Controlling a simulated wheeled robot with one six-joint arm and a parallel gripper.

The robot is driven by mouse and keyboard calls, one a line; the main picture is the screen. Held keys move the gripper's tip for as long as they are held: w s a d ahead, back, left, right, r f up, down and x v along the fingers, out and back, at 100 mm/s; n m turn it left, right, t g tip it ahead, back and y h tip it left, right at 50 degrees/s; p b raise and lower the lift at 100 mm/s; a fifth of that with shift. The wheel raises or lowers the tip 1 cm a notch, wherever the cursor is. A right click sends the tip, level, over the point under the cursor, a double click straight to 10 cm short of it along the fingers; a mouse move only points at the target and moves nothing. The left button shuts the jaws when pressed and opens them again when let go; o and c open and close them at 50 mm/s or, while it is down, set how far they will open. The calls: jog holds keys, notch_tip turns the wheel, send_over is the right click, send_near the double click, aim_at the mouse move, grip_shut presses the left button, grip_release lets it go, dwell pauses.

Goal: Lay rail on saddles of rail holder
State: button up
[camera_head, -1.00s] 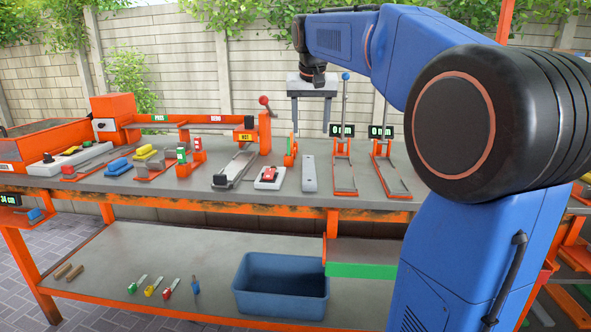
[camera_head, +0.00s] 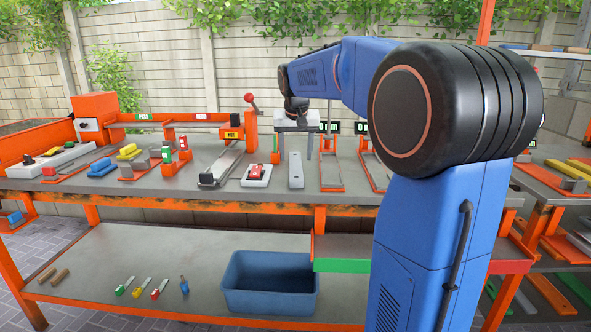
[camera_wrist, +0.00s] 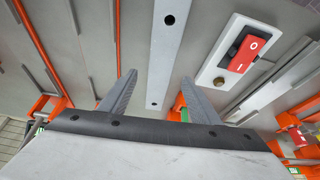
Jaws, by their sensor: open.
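A flat grey bar with a dark hole near each end, which looks like the rail (camera_head: 296,176), lies lengthwise on the bench. My gripper (camera_head: 295,157) is open and empty above its far part, pointing down. In the wrist view the rail (camera_wrist: 166,45) runs between my two fingertips (camera_wrist: 158,79), with a gap on each side. I cannot tell how high the fingertips are above it. I cannot tell for sure which fixture is the rail holder, and no saddles are clearly seen.
A red switch on a white plate (camera_head: 257,176) lies close left of the bar; it also shows in the wrist view (camera_wrist: 243,53). Orange-ended frames (camera_head: 331,174) stand close right. A blue bin (camera_head: 270,285) sits on the lower shelf.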

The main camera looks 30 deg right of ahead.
aim_at(296, 165)
jog(key=x, duration=0.5)
jog(key=shift+r, duration=0.1)
jog(key=c, duration=1.3)
jog(key=shift+c, duration=0.2)
notch_tip(296, 165, up, 10)
jog(key=shift+s, duration=0.1)
